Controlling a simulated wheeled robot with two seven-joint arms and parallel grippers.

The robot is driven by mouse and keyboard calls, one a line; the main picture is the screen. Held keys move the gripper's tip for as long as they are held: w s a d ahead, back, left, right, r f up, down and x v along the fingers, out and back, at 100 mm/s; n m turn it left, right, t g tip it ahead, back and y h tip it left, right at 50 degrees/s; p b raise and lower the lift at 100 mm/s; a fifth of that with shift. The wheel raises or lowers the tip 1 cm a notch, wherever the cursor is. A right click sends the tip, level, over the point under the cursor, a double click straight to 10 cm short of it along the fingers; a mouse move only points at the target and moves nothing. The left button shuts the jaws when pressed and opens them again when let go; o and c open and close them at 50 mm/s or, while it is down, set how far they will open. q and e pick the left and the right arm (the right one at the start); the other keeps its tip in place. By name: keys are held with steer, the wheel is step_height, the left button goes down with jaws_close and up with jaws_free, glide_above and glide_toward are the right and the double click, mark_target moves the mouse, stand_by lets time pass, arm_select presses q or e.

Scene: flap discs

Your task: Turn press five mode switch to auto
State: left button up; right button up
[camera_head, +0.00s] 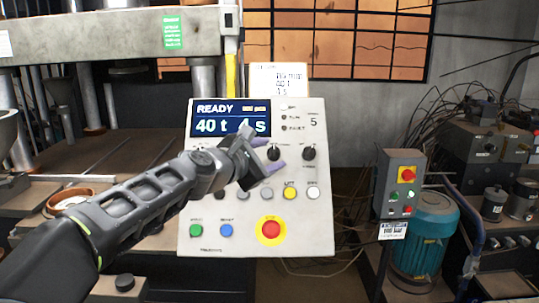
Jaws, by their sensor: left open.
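The press control panel (318,210) is a pale grey box marked 5, facing me in the middle of the view. Its screen (215,117) reads READY, 40 t, 4 s. Two black rotary knobs sit under the screen's right side: a left knob (273,153) and a right knob (308,153). Their labels are too small to read, so I cannot tell which one is the mode switch. My left gripper (266,152) is open in front of the panel, its fingertips above and below the left knob. I cannot tell whether they touch it. My right gripper is out of view.
Below the knobs are several small buttons, a yellow button (289,193), a green button (196,230), a blue button (226,230) and a red stop button (271,229). A grey switch box (400,183) and a teal motor (424,235) stand at the right.

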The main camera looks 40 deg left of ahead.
arm_select(q)
steer(key=v, duration=0.7)
steer(key=shift+s, duration=0.2)
